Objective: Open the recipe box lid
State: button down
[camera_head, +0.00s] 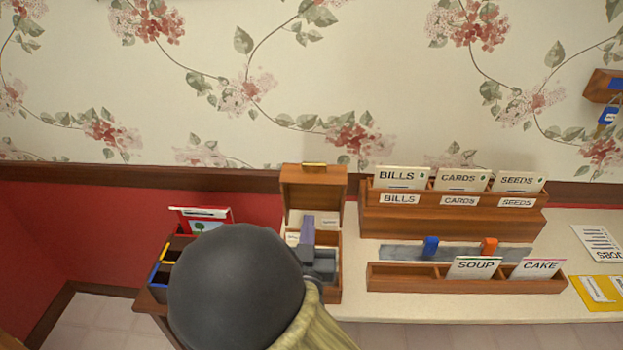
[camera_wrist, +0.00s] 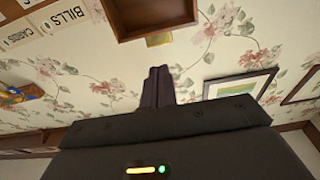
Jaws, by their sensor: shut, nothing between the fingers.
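The recipe box (camera_head: 331,293) is a wooden box on the counter, left of the card racks. Its lid (camera_head: 313,187) stands raised at the back, with a brass tab (camera_head: 314,164) on its top edge. In the wrist view the lid (camera_wrist: 170,22) shows its hollow inner side, with the brass tab (camera_wrist: 159,40) at its edge. My gripper (camera_head: 307,222) is shut and empty, in front of the raised lid and over the box's opening. The shut fingers also show in the wrist view (camera_wrist: 158,72). My arm hides the box's front left part.
A wooden rack (camera_head: 450,224) holds BILLS, CARDS and SEEDS cards. A lower rack (camera_head: 410,279) holds SOUP and CAKE cards. A dark organizer (camera_head: 160,255) stands left of the box. Papers lie far right.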

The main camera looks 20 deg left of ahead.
aim_at(313, 169)
jog(key=p+x, duration=0.3)
jog(key=x, duration=1)
jog(key=shift+w, duration=0.15)
jog(key=shift+a, duration=0.1)
